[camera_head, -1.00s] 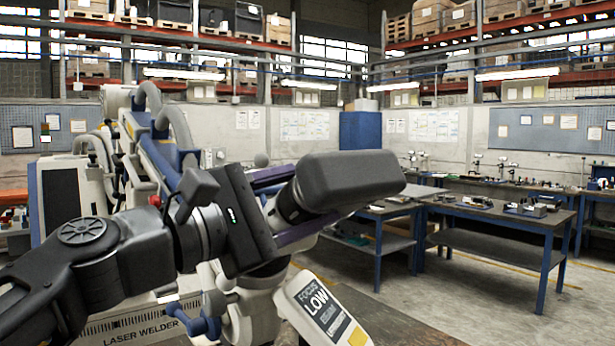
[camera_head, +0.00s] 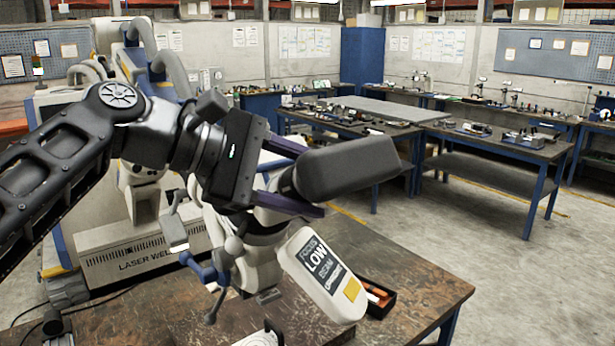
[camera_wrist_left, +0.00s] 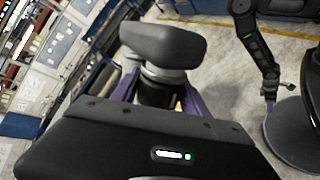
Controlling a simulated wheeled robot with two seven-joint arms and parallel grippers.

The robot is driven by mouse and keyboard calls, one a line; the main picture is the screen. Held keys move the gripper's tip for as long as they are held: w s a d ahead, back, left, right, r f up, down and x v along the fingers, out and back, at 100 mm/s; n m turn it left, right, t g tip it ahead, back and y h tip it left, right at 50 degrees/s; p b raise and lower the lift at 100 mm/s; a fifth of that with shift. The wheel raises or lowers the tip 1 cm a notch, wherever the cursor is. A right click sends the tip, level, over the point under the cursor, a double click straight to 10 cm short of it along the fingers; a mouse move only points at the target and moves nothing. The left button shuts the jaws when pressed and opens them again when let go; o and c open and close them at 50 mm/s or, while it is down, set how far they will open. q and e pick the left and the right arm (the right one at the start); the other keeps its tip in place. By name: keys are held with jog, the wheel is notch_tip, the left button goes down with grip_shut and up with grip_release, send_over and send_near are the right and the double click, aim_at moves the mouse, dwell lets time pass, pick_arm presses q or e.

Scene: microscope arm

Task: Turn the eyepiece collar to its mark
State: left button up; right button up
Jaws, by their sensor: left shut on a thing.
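The microscope (camera_head: 240,225) is a cream body with a label panel reading LOW (camera_head: 319,262), above the bench. Its dark grey eyepiece hood (camera_head: 345,168) points to the right; it also shows in the left wrist view (camera_wrist_left: 163,42). The black eyepiece collar (camera_head: 286,184) lies behind the hood, partly hidden; in the left wrist view it shows as a dark ring (camera_wrist_left: 156,93). My left gripper (camera_head: 300,178) has its purple fingers on either side of the collar, shut on it. The collar's mark cannot be made out.
The worn bench top (camera_head: 420,277) holds a small black tray (camera_head: 380,300) with orange contents. A laser welder (camera_head: 140,255) stands behind on the left. Blue-legged tables (camera_head: 500,150) with parts stand at the back right. The floor between is clear.

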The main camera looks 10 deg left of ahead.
dwell(0.4)
pick_arm(q)
jog(key=o, duration=1.3)
jog(key=shift+o, duration=0.2)
jog(key=shift+s+r, duration=0.1)
pick_arm(e)
jog(key=shift+a, duration=0.1)
